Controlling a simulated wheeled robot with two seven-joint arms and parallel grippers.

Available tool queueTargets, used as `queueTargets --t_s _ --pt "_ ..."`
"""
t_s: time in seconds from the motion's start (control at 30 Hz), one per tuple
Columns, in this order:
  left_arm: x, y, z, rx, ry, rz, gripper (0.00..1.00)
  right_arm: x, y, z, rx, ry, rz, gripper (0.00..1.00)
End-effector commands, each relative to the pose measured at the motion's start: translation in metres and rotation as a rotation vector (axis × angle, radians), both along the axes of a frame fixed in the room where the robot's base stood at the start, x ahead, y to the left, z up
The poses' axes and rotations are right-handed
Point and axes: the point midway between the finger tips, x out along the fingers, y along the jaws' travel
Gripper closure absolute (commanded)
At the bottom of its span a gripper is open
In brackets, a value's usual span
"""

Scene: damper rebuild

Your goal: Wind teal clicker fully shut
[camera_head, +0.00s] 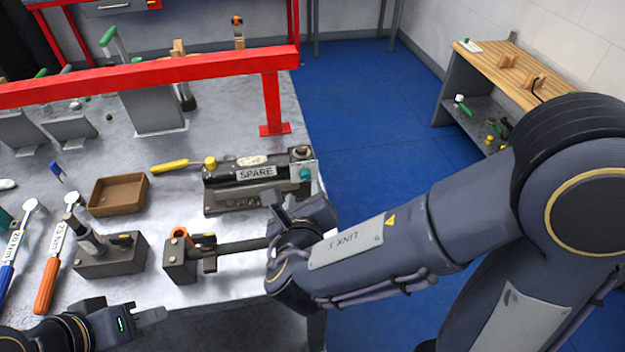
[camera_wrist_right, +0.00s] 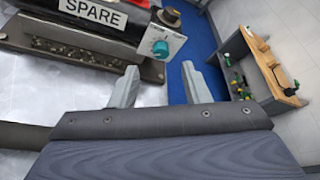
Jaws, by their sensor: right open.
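The teal clicker (camera_head: 305,174) is a small round knob on the right end of the damper labelled SPARE (camera_head: 256,173). In the right wrist view the teal clicker (camera_wrist_right: 161,48) sits on a pale plate with markings too small to read. My right gripper (camera_head: 287,203) is open and empty, just in front of that end of the damper. In the right wrist view its two fingertips (camera_wrist_right: 160,76) stand apart, below and to either side of the knob, not touching it. My left gripper (camera_head: 150,316) is low at the left; its finger opening is unclear.
A red rail (camera_head: 150,78) crosses above the metal bench. A brown tray (camera_head: 118,195), a yellow-handled tool (camera_head: 170,166) and a clamp block with a rod (camera_head: 180,262) lie near the damper. Torque wrenches (camera_head: 48,270) lie at left. Blue floor is open beyond the bench's right edge.

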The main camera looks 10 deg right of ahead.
Motion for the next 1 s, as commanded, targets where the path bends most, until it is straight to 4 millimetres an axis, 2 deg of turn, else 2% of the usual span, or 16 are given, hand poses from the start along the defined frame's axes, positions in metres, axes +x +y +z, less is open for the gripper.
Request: queueTargets --t_s 0.2,0.4,0.77,1.0 --pt "0.0 0.0 -0.004 0.0 0.0 0.0 0.65 0.033 -0.009 -0.013 0.002 0.004 -0.009 0.57" --pt "0.0 0.0 -0.006 0.0 0.0 0.0 0.65 0.056 -0.014 -0.021 0.004 0.002 -0.008 0.57" --pt "0.0 0.0 -0.006 0.0 0.0 0.0 0.65 0.062 -0.015 -0.023 0.004 0.003 -0.007 0.57" --pt "0.0 0.0 -0.006 0.0 0.0 0.0 0.65 0.062 -0.015 -0.022 0.005 0.002 -0.008 0.88"
